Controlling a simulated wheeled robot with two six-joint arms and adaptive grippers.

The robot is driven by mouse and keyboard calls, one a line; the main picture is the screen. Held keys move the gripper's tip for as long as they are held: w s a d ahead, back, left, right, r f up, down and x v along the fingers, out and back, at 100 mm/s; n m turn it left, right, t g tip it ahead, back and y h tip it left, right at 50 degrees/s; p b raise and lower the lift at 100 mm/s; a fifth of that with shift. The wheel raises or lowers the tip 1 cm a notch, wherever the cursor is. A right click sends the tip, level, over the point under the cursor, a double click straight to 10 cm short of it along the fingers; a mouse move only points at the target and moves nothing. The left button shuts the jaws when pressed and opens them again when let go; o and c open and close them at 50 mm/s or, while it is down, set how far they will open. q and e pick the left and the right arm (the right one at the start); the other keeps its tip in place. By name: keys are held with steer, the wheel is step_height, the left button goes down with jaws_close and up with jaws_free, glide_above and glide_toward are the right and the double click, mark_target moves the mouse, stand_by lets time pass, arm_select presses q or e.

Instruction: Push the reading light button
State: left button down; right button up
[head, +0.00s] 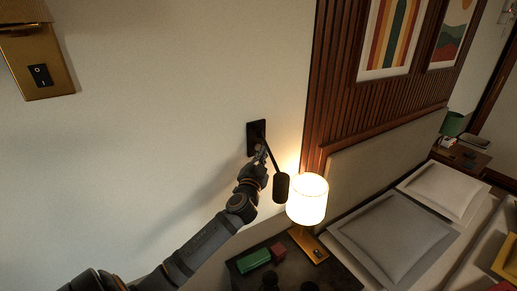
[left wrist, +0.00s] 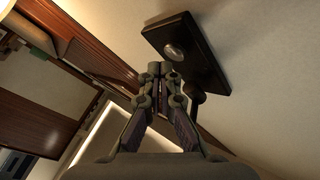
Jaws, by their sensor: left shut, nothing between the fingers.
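The reading light is a black wall plate (head: 256,137) with a thin stalk leading down to a dark cylindrical head (head: 282,188). In the left wrist view the plate (left wrist: 207,62) carries a round greyish button (left wrist: 173,50). My left gripper (head: 261,151) is shut and empty at the lower part of the plate. In the left wrist view its fingertips (left wrist: 160,70) point toward the plate, just below the button in the picture. I cannot tell whether they touch it. The gripper hides part of the stalk's base. My right gripper is not in view.
A lit table lamp (head: 307,200) stands close to the right of the reading light, on a dark nightstand (head: 338,272) with a green box (head: 254,260) and a red box (head: 278,252). A brass switch panel (head: 38,75) is at upper left. Bare wall lies between.

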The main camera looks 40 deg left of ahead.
arm_select(q)
steer(key=shift+a, duration=0.1)
steer(key=shift+w+a, duration=0.2)
steer(key=shift+a, duration=0.15)
steer(key=shift+a, duration=0.1)
stand_by(0.4)
steer(key=shift+s+d+b, duration=0.2)
steer(key=shift+d+b, duration=0.1)
steer(key=shift+d, duration=0.25)
steer(key=s+d, duration=0.2)
steer(key=d, duration=0.3)
steer(key=shift+s+d, duration=0.15)
steer(key=shift+d, duration=0.15)
